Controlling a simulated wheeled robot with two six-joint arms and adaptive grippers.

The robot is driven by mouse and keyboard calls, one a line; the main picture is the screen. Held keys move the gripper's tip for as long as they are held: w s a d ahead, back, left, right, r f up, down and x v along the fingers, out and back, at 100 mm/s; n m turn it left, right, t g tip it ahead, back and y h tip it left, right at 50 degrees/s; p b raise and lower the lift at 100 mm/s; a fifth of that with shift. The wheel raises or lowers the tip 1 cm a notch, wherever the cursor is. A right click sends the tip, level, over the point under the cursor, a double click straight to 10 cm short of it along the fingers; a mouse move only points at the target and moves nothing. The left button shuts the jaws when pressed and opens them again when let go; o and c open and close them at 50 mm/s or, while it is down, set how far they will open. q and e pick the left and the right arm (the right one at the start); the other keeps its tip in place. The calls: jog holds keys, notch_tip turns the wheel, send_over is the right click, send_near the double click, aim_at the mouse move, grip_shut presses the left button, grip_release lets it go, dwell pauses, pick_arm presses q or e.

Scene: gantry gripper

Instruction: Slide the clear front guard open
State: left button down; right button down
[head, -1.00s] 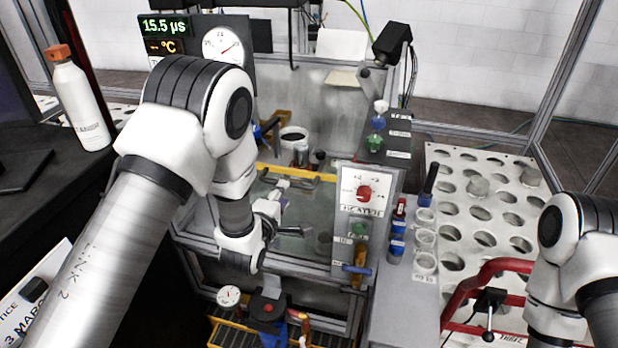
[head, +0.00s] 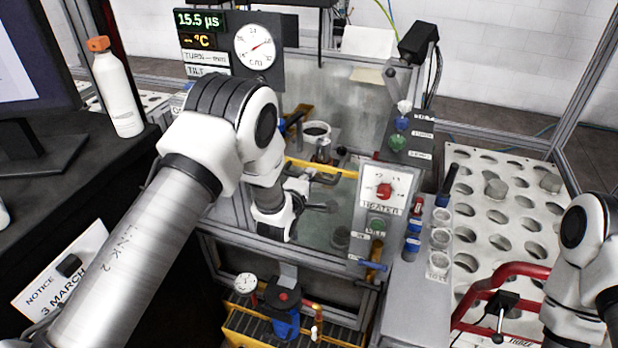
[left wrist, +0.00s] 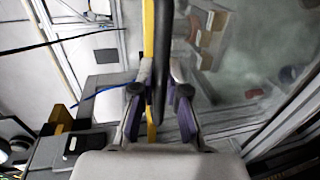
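The clear front guard (head: 338,228) is a see-through panel on the front of the machine, with a yellow bar (head: 340,171) along its top edge. A black handle (left wrist: 160,50) stands out beside the yellow strip in the left wrist view. My left gripper (head: 318,193) is at the guard's upper part, just below the yellow bar. In the left wrist view its two purple-padded fingers (left wrist: 158,108) are spread on either side of the black handle, with gaps showing.
A heater panel (head: 385,190) with a red knob stands right of the guard. A perforated white table (head: 500,220) and a red tube frame (head: 515,268) lie further right. A white bottle (head: 119,95) and a dark desk are at left.

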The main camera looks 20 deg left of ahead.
pick_arm(q)
notch_tip(320, 180, down, 29)
jog(key=b, duration=2)
jog(key=shift+f, duration=0.2)
jog(key=c, duration=1.2)
grip_release()
jog(key=shift+w, duration=0.1)
jog(key=v, duration=1.2)
jog(key=shift+d, duration=0.1)
